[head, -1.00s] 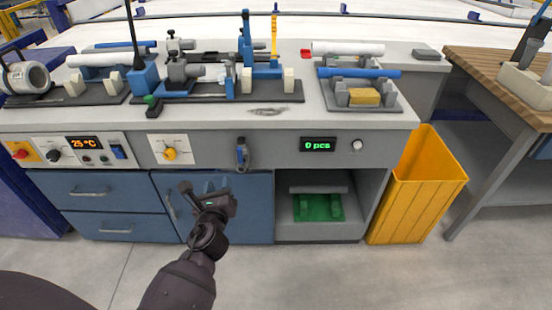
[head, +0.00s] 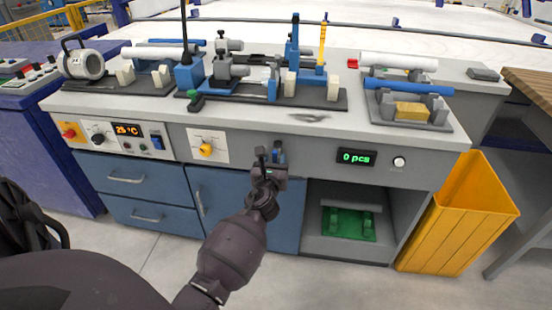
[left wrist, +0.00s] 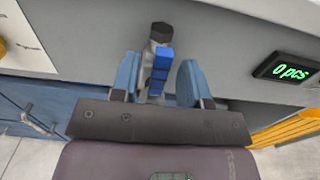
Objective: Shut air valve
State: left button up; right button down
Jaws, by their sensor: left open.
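The air valve (head: 279,151) is mounted on the grey front panel of the workbench, right of the yellow dial knob. In the head view my left gripper (head: 270,161) partly covers it. In the left wrist view the valve (left wrist: 161,66) shows a blue handle in line with its grey body and a dark end on top. My left gripper is open, with one finger on each side of the blue handle. Gaps show between fingers and handle, so it does not hold the valve. My right gripper is not in view.
The panel also carries a yellow dial knob (head: 206,150), a temperature display (head: 127,130) and a counter reading 0 pcs (head: 356,158). Pipe fixtures stand on the benchtop above. A yellow bin (head: 460,215) stands at the right end. The floor in front is clear.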

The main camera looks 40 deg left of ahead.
pick_arm(q)
jog(key=shift+w+a, duration=0.35)
jog(key=shift+w, duration=0.2)
jog(key=shift+c, duration=0.3)
grip_shut()
